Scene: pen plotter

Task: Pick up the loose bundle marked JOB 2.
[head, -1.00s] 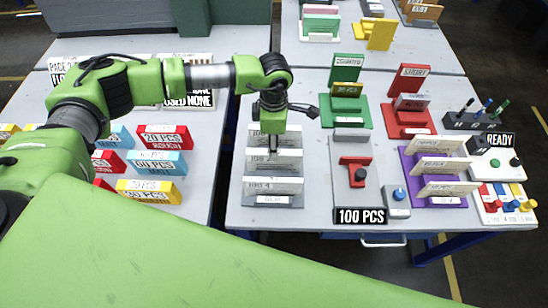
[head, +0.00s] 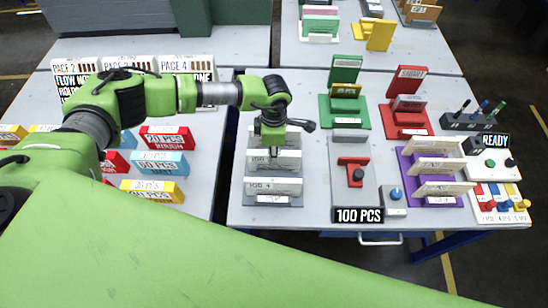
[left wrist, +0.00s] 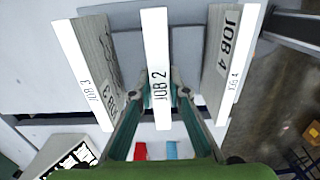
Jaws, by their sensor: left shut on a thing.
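The JOB 2 bundle (left wrist: 157,55) is a pale upright slab in the middle of the left wrist view, with the JOB 3 bundle (left wrist: 84,75) on its left and the JOB 4 bundle (left wrist: 234,70) on its right. My left gripper (left wrist: 158,95) is shut on the JOB 2 bundle, one finger on each side. In the head view, my left gripper (head: 273,153) reaches down from above to the middle bundle (head: 288,161) in the grey rack (head: 275,201). The JOB 4 bundle (head: 274,187) stands in front of it. The gripper partly hides the rear bundle. My right gripper is not in view.
Right of the rack are a grey panel with a red part (head: 353,172), a 100 PCS sign (head: 358,215) and a purple rack (head: 442,200) of pale slabs. Green (head: 345,112) and red (head: 405,122) holders stand behind. Coloured blocks (head: 160,162) lie on the left table.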

